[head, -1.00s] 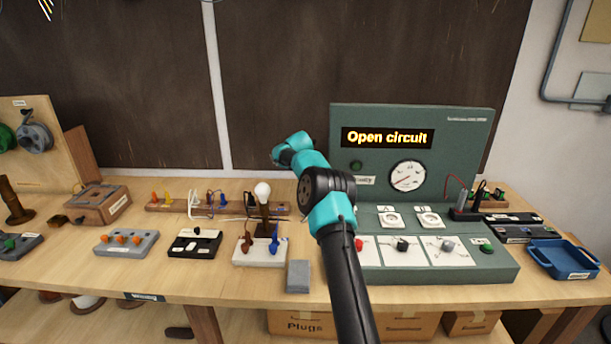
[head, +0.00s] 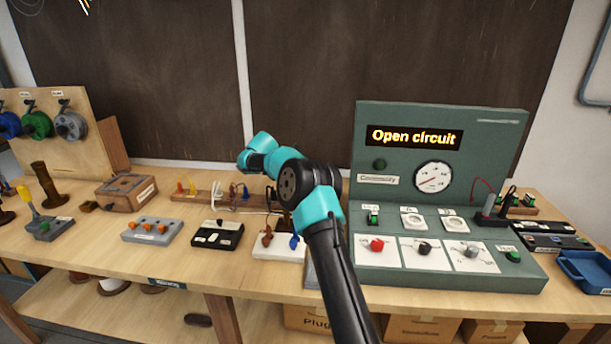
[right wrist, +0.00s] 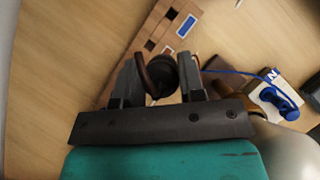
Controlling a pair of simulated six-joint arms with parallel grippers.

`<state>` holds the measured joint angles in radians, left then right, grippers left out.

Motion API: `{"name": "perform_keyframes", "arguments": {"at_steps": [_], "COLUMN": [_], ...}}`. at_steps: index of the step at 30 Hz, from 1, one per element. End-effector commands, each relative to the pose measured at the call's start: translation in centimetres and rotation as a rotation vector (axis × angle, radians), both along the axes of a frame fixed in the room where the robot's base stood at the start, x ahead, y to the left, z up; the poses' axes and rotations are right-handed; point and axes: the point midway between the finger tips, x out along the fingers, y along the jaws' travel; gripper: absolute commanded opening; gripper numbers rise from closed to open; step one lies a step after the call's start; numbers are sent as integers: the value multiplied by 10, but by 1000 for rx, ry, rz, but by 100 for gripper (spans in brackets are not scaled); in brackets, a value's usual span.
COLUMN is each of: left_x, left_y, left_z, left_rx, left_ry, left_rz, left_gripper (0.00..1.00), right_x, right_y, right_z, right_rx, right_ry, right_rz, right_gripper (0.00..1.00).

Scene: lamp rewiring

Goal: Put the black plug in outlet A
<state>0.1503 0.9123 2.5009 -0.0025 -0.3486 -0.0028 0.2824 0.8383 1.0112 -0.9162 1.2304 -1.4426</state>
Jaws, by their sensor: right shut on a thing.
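The black plug (head: 423,247) sits on the middle white card of the green panel, between a red plug (head: 376,244) and a grey plug (head: 471,250). Outlet A (head: 411,220) is the left of two white round sockets just behind the cards; outlet B (head: 455,224) is to its right. My right arm reaches up and left, well left of the black plug. Its gripper tips are hidden in the head view. In the right wrist view my right gripper (right wrist: 158,66) is shut on a dark brown-black piece (right wrist: 160,74), not clearly identifiable. My left gripper is out of view.
The panel display (head: 414,138) reads "Open circuit". The white block (head: 277,252) with brown and blue connectors lies left of the panel, partly behind my arm. A wooden rack (head: 182,196) stands behind. A blue tray (head: 590,270) is at the right edge.

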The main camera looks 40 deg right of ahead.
Motion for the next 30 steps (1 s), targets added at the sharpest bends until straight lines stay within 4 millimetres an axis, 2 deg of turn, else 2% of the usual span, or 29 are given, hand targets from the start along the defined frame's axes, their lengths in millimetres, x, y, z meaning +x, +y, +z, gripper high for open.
{"name": "perform_keyframes", "arguments": {"at_steps": [1, 5, 14, 23, 30], "left_x": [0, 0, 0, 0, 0], "left_y": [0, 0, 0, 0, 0], "left_z": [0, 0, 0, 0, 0], "left_rx": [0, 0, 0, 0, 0], "left_ry": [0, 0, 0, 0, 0], "left_rz": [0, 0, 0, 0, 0], "left_gripper": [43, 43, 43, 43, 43], "right_x": [3, 1, -23, -69, -120], "right_y": [20, 69, 186, 296, 375], "right_z": [3, 10, 29, 53, 75], "right_rx": [0, 1, 1, 2, 3], "right_ry": [1, 1, 1, 0, 0], "right_rz": [-51, -216, -613, -1002, -1291], "right_gripper": [13, 13, 13, 13, 13]}}
